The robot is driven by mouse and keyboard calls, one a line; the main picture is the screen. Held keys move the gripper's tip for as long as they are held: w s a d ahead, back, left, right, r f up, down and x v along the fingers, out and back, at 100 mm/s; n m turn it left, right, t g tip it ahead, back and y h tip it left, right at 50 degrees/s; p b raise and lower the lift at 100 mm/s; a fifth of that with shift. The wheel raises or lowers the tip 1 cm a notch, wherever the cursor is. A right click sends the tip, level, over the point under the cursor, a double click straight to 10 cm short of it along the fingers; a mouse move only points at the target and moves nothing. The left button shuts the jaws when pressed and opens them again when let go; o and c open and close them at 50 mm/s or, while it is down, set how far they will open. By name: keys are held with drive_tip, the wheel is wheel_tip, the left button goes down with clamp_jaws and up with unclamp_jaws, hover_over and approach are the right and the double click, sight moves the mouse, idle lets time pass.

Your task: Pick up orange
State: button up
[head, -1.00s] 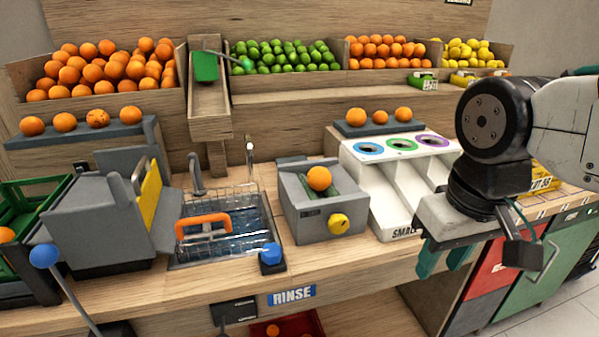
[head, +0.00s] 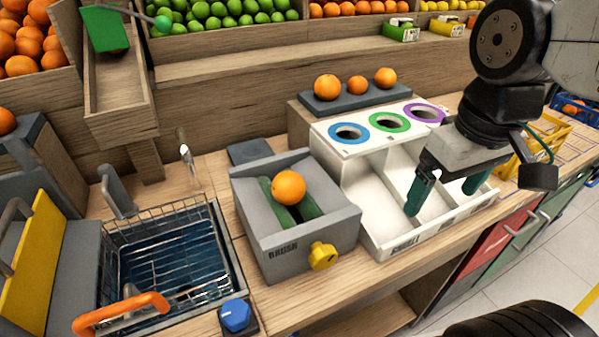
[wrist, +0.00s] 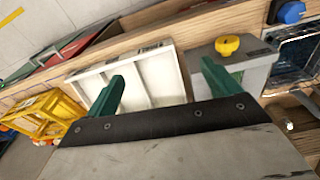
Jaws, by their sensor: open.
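An orange (head: 289,187) rests on the green strips in the top of the grey brush box (head: 297,226). Three more oranges (head: 358,85) stand on a dark tray behind the white sorter. My gripper (head: 447,190) is open and empty, with green fingers pointing down over the right part of the white sorter, right of the orange on the brush box. In the wrist view my gripper (wrist: 163,88) has its fingers spread apart, with the white sorter between and beyond them. The orange on the brush box is not visible in the wrist view.
The white sorter (head: 372,215) has three coloured ring holes. A wire-basket sink (head: 168,255) with an orange handle lies left of the brush box. A blue knob (head: 236,314) sits at the counter edge. Bins of oranges and limes (head: 228,12) line the back.

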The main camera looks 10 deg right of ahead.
drive_tip(key=w+a+n, duration=0.7)
drive_tip(key=w+n, duration=0.2)
drive_tip(key=w, duration=0.1)
drive_tip(key=n+g, duration=0.1)
drive_tip(key=n, duration=1.1)
hover_over(289, 185)
drive_tip(key=w, duration=0.3)
drive_tip(key=f, duration=0.5)
drive_tip(key=shift+s+f, duration=0.1)
drive_tip(key=shift+s, duration=0.15)
drive_tip(key=shift+f, duration=0.4)
wheel_tip(289, 185, down, 7)
drive_tip(key=shift+s+d+r, duration=0.1)
drive_tip(key=shift+s+d, duration=0.05)
drive_tip(key=c, duration=1.2)
drive_tip(key=shift+r, duration=0.1)
